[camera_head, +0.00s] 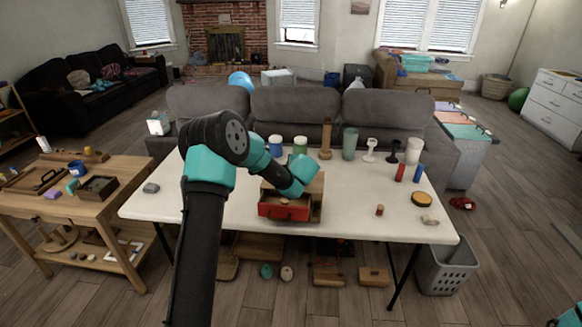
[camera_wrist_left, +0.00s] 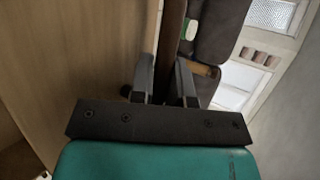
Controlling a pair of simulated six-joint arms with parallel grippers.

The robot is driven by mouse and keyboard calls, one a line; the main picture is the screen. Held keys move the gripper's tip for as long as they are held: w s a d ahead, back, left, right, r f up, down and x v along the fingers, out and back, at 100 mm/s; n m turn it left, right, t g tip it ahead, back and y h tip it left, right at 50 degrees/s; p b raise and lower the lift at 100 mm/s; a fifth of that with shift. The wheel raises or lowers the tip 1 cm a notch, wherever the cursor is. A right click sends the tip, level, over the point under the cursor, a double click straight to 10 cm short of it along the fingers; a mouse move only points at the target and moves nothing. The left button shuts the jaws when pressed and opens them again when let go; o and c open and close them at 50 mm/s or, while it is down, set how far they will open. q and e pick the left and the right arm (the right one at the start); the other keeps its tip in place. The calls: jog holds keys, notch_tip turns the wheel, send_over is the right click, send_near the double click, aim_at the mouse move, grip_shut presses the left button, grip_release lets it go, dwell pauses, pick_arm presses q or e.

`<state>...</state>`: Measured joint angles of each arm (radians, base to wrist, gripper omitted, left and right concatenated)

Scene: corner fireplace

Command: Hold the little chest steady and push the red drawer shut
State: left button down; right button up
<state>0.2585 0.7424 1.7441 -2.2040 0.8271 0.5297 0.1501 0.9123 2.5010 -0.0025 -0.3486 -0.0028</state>
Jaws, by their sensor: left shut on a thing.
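The little wooden chest (camera_head: 315,184) stands on the white table, partly hidden behind my left arm. Its red drawer (camera_head: 284,212) sticks out at the front, towards me, so it is open. My left arm reaches over the chest from the left. In the head view its fingertips are hidden behind the teal wrist. In the left wrist view my left gripper (camera_wrist_left: 166,78) is shut on a thin brown edge, which looks like a panel of the chest; a broad pale wood face (camera_wrist_left: 65,50) fills the left. Only a teal piece of my right arm shows at the bottom right corner.
The white table (camera_head: 350,222) holds jars, a tall wooden piece (camera_head: 326,140), a green cup (camera_head: 349,143) and red (camera_head: 400,172) and blue (camera_head: 418,171) cylinders at the back and right. A small brown piece (camera_head: 379,210) lies right of the chest. The table's front middle is mostly clear.

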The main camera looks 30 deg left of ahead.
dwell(1.2)
